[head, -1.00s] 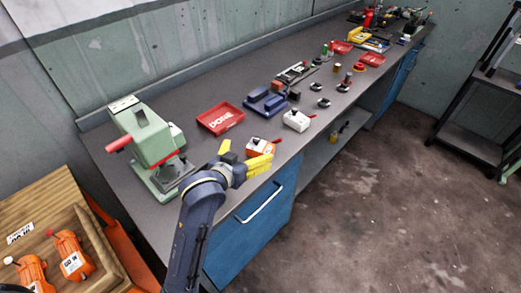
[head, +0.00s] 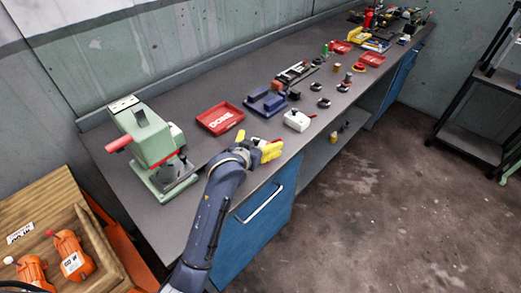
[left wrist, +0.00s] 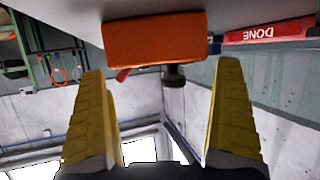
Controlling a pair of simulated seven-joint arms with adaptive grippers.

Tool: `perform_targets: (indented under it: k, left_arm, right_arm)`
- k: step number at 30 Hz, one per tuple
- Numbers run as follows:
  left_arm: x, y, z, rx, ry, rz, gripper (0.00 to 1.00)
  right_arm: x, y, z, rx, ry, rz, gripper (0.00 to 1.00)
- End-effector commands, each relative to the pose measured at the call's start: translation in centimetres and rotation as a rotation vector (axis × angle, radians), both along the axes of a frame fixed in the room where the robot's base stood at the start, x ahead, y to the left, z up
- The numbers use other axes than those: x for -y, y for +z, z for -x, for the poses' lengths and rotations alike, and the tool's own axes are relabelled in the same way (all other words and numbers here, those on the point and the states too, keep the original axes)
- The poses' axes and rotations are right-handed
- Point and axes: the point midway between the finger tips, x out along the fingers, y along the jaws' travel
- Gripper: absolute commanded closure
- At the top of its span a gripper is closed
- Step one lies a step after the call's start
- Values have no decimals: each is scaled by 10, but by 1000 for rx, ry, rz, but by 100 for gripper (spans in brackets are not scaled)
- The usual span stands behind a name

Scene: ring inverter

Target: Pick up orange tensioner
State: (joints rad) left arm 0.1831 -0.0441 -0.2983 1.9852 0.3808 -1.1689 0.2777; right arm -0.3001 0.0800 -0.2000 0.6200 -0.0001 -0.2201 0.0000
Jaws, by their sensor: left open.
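The orange tensioner (left wrist: 155,40) shows as an orange block at the top of the left wrist view, with a red lever and a dark knob below it. It lies ahead of the gap between my left gripper's (left wrist: 163,70) yellow fingers, which are spread with nothing clasped. In the head view, my left gripper (head: 256,143) is over the front edge of the bench and hides nearly all of that tensioner. Whether the fingers touch it I cannot tell. Two more orange tensioners (head: 73,257) sit in the wooden crate (head: 50,200) at lower left. My right gripper is not in view.
A green press (head: 150,150) stands left on the bench. A red DONE tray (head: 220,118), a blue fixture (head: 265,102) and a white tensioner (head: 297,120) are near the gripper. Small parts lie further back. The bench between press and gripper is clear.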

Motion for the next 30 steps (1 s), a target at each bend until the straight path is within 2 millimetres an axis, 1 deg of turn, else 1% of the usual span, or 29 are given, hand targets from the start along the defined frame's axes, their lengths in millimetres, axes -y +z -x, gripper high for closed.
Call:
perform_targets:
  k: [4,11,14,30]
  left_arm:
    - [2,-2,-6,1,0,0,0]
    - [2,-3,-6,1,0,0,0]
    - [2,-3,-6,1,0,0,10]
    - [2,-5,-6,-5,0,-2,73]
  right_arm:
    - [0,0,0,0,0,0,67]
    - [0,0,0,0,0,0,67]
    - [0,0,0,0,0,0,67]
    - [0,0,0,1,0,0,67]
